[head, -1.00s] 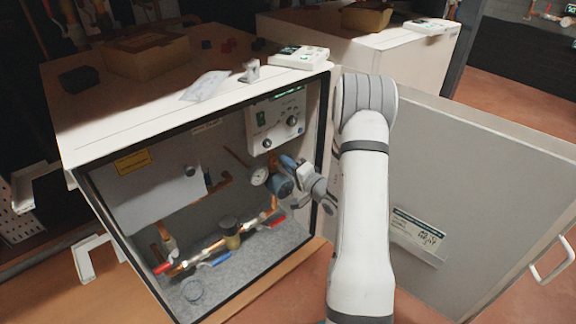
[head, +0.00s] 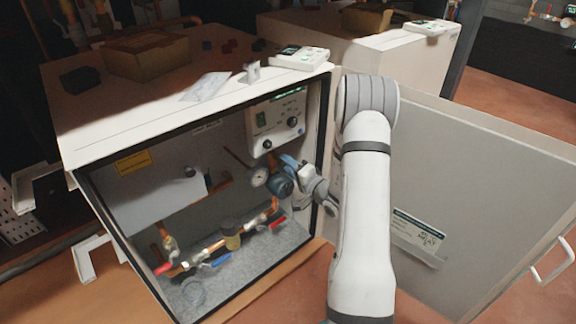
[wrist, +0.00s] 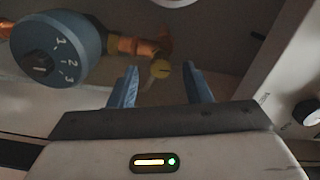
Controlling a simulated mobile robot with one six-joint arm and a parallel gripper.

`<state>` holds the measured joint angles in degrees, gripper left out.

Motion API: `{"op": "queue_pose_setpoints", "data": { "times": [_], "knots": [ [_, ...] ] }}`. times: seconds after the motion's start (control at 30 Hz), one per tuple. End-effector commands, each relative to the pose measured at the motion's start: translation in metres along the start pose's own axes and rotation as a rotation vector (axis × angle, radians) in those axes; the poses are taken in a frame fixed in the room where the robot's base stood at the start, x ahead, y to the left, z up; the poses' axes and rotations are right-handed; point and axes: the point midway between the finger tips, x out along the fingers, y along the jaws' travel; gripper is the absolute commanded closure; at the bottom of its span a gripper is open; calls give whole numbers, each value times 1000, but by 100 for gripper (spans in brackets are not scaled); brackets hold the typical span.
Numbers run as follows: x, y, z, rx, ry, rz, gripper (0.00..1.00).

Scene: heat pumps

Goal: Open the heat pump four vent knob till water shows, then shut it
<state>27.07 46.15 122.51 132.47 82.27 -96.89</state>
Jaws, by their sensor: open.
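The heat pump cabinet (head: 75,150) stands open, and my gripper (head: 287,160) reaches into its right side. In the wrist view my gripper (wrist: 160,88) is open, with its two blue fingers apart and nothing held. A small brass-yellow knob (wrist: 160,68), which looks like the vent knob, shows just beyond the fingertips, between them in the picture. I cannot tell whether the fingers touch it. A copper fitting (wrist: 130,45) lies behind it. The blue round pump head (wrist: 55,45) with a numbered dial is to the left; it also shows in the head view (head: 280,187). I see no water.
A pressure gauge (head: 259,177) sits left of the pump. A control box (head: 275,122) is above. Pipes with red and blue valve handles (head: 221,260) run along the cabinet floor. The open door (head: 470,180) stands right of my arm.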

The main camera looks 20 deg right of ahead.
Motion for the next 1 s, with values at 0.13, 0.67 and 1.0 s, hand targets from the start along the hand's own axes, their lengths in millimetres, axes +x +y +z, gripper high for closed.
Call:
{"op": "queue_pose_setpoints", "data": {
  "times": [0.13,0.67,1.0],
  "knots": [
    [-24,-2,-2,4,3,3,56],
    [-72,0,1,1,-1,0,56],
    [-62,-31,28,39,-140,-24,56]
  ]
}}
